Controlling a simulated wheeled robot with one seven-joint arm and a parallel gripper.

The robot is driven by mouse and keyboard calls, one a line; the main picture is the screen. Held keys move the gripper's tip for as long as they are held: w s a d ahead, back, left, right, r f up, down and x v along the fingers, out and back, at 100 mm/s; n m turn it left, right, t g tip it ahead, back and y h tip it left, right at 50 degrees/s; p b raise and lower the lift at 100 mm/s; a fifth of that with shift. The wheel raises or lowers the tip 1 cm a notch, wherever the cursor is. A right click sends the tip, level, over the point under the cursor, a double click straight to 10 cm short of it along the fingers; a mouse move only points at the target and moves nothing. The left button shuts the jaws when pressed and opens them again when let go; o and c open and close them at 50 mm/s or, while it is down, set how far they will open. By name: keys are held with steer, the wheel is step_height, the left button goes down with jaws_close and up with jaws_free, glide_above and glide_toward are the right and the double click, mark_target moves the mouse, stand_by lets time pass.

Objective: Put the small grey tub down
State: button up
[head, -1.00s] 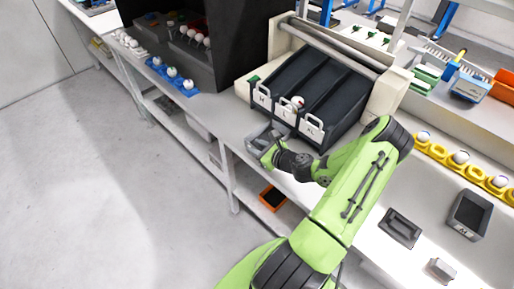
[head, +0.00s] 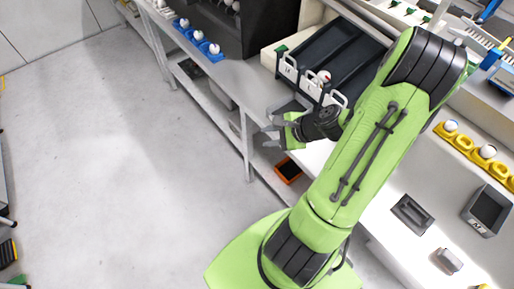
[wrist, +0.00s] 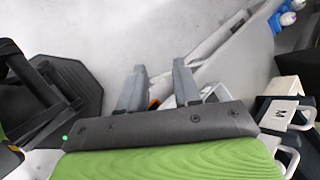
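The small grey tub (head: 287,106) is at the front edge of the bench in the head view, just in front of the labelled dark chutes. It is partly hidden by my gripper and arm, so I cannot tell whether it rests fully on the bench. My gripper (head: 269,137) is beside the tub, on the aisle side of the bench edge. In the wrist view my gripper (wrist: 158,68) has its two grey fingers apart, with only floor and part of the lower shelf seen between them.
The dark chutes (head: 340,52) with white handled fronts stand behind the tub. A blue egg tray (head: 197,39) is further left on the bench. An orange tray (head: 289,171) lies on the lower shelf. A dark tub (head: 487,211) and a flat dark tray (head: 412,214) are at right.

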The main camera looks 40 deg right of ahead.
steer(key=s+a+r+n+g+h, duration=0.2)
steer(key=a+r+n+g+h, duration=0.15)
steer(key=a+r+n, duration=0.6)
steer(key=s+a+r+n, duration=0.7)
steer(key=s+r+n, duration=0.2)
steer(key=n, duration=0.3)
steer(key=shift+s+r+t+h, duration=0.25)
steer(key=shift+s+t+h, duration=0.2)
